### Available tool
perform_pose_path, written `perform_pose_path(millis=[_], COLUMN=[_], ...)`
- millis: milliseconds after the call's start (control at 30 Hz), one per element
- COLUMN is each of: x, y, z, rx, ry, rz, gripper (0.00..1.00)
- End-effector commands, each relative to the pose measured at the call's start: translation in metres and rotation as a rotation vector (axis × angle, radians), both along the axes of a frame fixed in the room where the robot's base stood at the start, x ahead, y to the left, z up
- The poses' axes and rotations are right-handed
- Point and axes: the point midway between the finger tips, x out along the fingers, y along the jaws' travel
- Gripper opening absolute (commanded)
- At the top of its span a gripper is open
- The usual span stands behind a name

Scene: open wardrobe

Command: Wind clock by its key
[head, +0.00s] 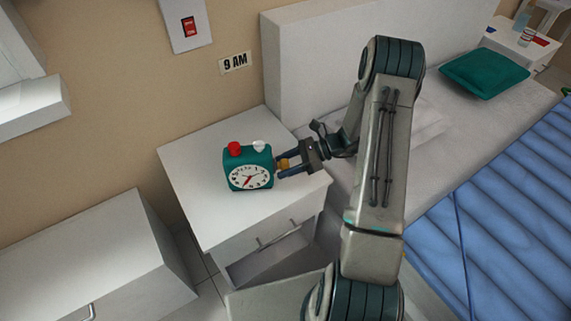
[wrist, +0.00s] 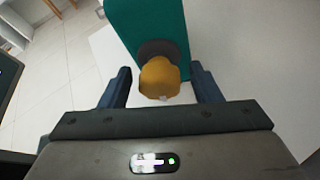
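A teal box-shaped clock (head: 249,167) with a white dial, a red knob and a white knob on top stands on the white nightstand. Its yellow key (wrist: 158,78) sticks out of the side facing my gripper, on a dark round base. In the head view the key (head: 284,163) shows as a small yellow spot between the fingers. My gripper (head: 283,166) is at the clock's right side. In the wrist view its two blue fingers (wrist: 160,86) stand apart on either side of the key, with visible gaps.
The nightstand (head: 195,158) has free top around the clock, and its drawer below is pulled open. A bed with a blue cover (head: 500,215) and a green pillow (head: 484,73) lies to the right.

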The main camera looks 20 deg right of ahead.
Motion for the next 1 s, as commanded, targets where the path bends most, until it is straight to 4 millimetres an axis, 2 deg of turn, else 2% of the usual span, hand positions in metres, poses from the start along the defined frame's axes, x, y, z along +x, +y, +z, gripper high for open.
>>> perform_pose_path(millis=[167, 267, 367, 700, 900, 1000], x=[0.0, 0.0, -0.001, -0.006, -0.009, -0.009], y=[-0.001, -0.009, -0.025, -0.096, -0.121, -0.126], z=[0.001, 0.004, 0.011, 0.039, 0.049, 0.051], rx=[0.0, -0.001, -0.001, -0.001, -0.001, 0.0], ry=[-0.001, -0.002, -0.002, -0.002, -0.002, 0.0], rz=[0.0, -0.002, -0.003, -0.003, -0.001, -0.001], gripper=[0.57, 0.57, 0.57, 0.57, 0.57, 0.57])
